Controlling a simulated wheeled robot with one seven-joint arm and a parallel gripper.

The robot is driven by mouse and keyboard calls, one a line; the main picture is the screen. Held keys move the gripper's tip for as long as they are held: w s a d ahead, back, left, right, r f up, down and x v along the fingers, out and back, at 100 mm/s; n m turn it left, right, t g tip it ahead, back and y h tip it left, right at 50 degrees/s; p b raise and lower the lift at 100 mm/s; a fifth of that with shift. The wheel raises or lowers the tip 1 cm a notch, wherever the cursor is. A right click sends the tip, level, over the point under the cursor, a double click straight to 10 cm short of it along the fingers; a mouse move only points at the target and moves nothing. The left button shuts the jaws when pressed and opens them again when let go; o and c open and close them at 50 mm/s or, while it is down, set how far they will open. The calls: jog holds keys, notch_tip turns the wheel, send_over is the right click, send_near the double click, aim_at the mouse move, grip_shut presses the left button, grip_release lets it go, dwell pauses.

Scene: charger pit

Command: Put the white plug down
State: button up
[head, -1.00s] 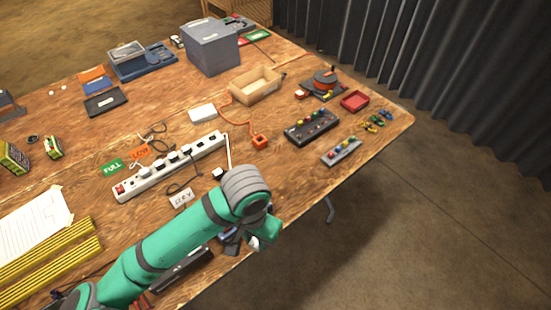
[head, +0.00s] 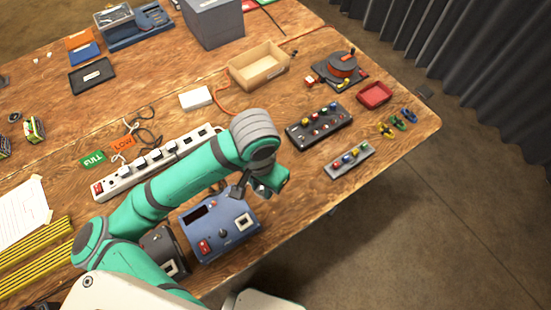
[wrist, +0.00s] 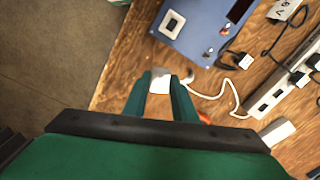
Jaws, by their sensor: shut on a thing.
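The white plug (wrist: 160,82) is between the two green fingers of my gripper (wrist: 160,92) in the wrist view, and the fingers are shut on it. A white cord (wrist: 227,92) runs from beside the plug toward the power strip (wrist: 268,92). The plug appears over bare wood near the table edge; I cannot tell whether it touches the table. In the head view my arm hides the plug and the fingertips. The power strip (head: 118,184) lies behind my arm there.
A blue box (head: 222,232) with a display and switches stands close by. A black plug (wrist: 235,61) lies between it and the strip. A black button box (head: 318,127) and a grey strip with coloured knobs (head: 349,160) are to the right. Bare wood (head: 300,172) lies between.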

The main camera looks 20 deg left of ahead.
jog(key=w+f, duration=0.3)
jog(key=w, duration=0.1)
jog(key=w+a+f, duration=0.1)
jog(key=w+f, duration=0.1)
jog(key=w, duration=0.2)
jog(key=w+a+f, duration=0.1)
jog(key=w+f, duration=0.2)
jog(key=w, duration=0.1)
jog(key=shift+f, duration=0.3)
jog(key=shift+w+d+f, duration=0.1)
jog(key=shift+w+f, duration=0.45)
jog(key=shift+f, duration=0.1)
jog(key=shift+s+f, duration=0.1)
jog(key=shift+f, duration=1.3)
jog(key=shift+f, duration=0.1)
jog(key=o, duration=1.1)
